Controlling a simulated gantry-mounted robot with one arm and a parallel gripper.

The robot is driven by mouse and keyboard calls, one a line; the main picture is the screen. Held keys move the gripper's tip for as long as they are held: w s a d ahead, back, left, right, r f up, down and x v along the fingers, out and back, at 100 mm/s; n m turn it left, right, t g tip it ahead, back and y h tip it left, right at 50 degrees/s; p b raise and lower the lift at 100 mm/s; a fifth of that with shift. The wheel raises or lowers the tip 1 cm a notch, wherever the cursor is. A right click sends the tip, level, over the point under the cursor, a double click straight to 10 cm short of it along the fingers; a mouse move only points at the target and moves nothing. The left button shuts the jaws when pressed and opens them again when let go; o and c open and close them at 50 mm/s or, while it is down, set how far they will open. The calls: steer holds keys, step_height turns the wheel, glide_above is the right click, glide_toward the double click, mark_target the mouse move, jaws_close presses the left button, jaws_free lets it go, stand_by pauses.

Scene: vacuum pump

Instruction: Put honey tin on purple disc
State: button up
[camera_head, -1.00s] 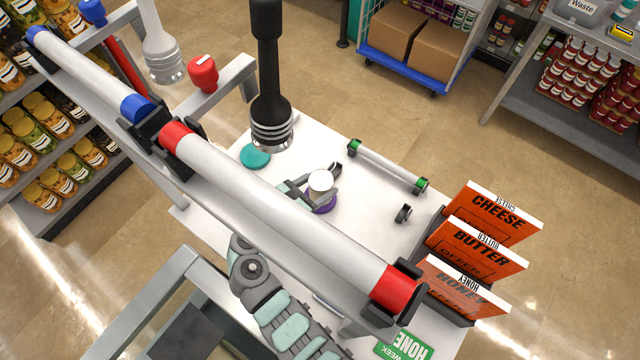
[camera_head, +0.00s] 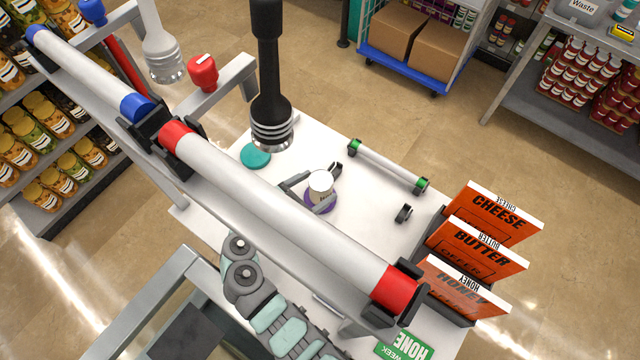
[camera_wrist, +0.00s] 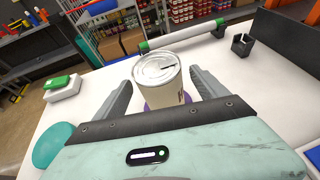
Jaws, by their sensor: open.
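The honey tin (camera_head: 321,185) is a small cream tin with a pale lid, standing upright on the purple disc (camera_head: 312,207) on the white table. In the wrist view the tin (camera_wrist: 158,80) stands between my fingers, with a bit of the purple disc (camera_wrist: 148,107) showing at its base. My gripper (camera_head: 322,187) is open around the tin. In the wrist view my gripper (camera_wrist: 158,95) shows its fingers spread on both sides, with gaps between them and the tin. The tin's lettering is only partly visible.
A teal disc (camera_head: 255,155) lies on the table to the left. A white tube with green ends (camera_head: 388,165) lies behind right. Orange signs (camera_head: 485,215) stand at the right edge. A long white tube with red ends (camera_head: 270,210) crosses above the table.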

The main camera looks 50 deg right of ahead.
steer(key=v, duration=1)
steer(key=shift+b, duration=0.3)
